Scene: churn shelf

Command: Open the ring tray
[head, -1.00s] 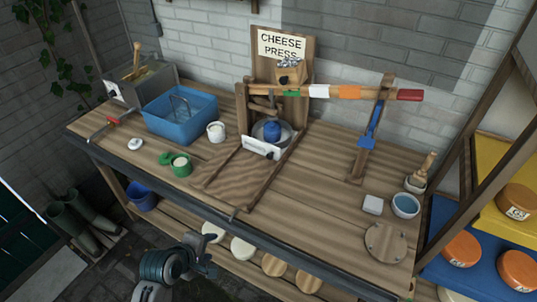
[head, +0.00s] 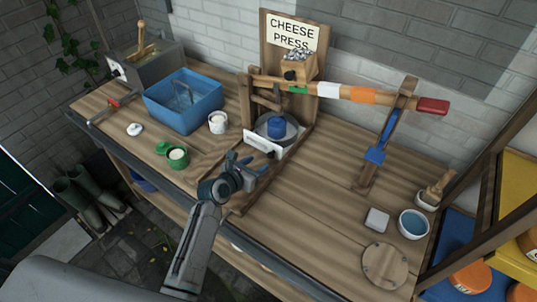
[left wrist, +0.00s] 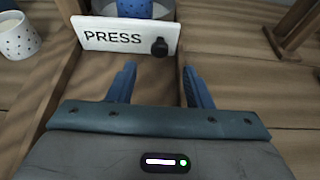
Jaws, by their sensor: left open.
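The ring tray has a white front panel marked PRESS (left wrist: 115,37) with a black knob (left wrist: 159,47) at its right end. In the head view the panel (head: 263,143) stands at the front of the wooden press frame. Behind it a blue vessel (head: 277,126) sits on a round grey plate (head: 291,133). My left gripper (head: 249,164) is just in front of the panel, over the frame's wooden base. In the left wrist view its two blue fingers (left wrist: 160,75) are open and empty, short of the knob and apart from it. My right gripper is out of view.
A wooden lever (head: 350,94) with a red end crosses above the press. A round board (head: 385,265) and blue bowl (head: 413,224) lie right.

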